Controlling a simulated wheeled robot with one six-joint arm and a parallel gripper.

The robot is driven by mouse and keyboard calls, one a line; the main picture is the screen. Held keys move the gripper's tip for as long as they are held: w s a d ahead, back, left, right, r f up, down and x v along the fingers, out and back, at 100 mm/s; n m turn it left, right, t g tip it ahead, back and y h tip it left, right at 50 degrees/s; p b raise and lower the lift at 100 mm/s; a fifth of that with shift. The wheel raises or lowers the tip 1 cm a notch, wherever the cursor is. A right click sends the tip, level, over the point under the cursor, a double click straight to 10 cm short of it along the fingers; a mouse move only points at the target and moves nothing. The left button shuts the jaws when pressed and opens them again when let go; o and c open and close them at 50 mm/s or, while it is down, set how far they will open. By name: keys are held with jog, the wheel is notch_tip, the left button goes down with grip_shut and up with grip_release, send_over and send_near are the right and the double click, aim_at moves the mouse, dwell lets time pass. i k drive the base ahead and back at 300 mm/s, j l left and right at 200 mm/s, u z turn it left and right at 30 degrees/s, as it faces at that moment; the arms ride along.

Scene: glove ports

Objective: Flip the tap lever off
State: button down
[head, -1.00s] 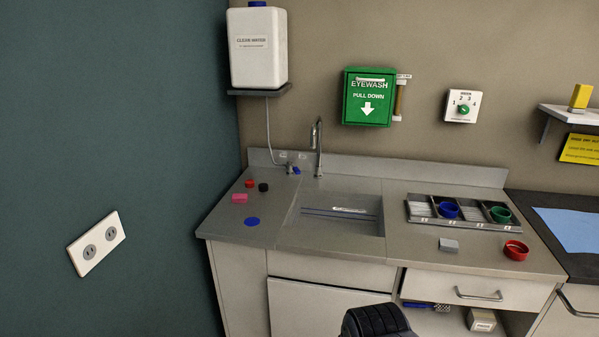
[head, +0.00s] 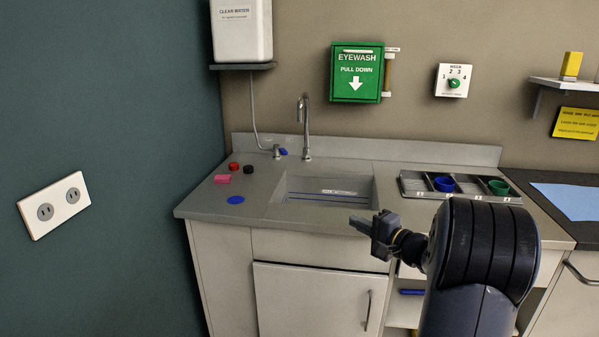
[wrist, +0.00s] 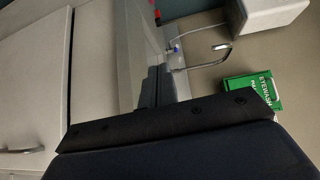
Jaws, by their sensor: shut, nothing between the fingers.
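A chrome gooseneck tap (head: 305,128) stands behind the sink (head: 325,190) in the head view. A small blue lever (head: 283,151) sits on a fitting to the left of the tap's base, where a thin hose comes down. In the wrist view the tap (wrist: 212,55) and the blue lever (wrist: 177,48) lie beyond the fingers. My gripper (head: 356,222) is shut and empty, in front of the counter's front edge and well short of the tap. It also shows in the wrist view (wrist: 160,72), with its fingers together.
Red, dark and pink items and a blue disc (head: 236,200) lie on the counter left of the sink. A water container (head: 242,30) sits on a shelf above the hose.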

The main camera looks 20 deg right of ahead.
aim_at(282, 151)
jog(key=i+j, duration=0.1)
jog(key=i, duration=1.4)
jog(key=l+z, duration=0.05)
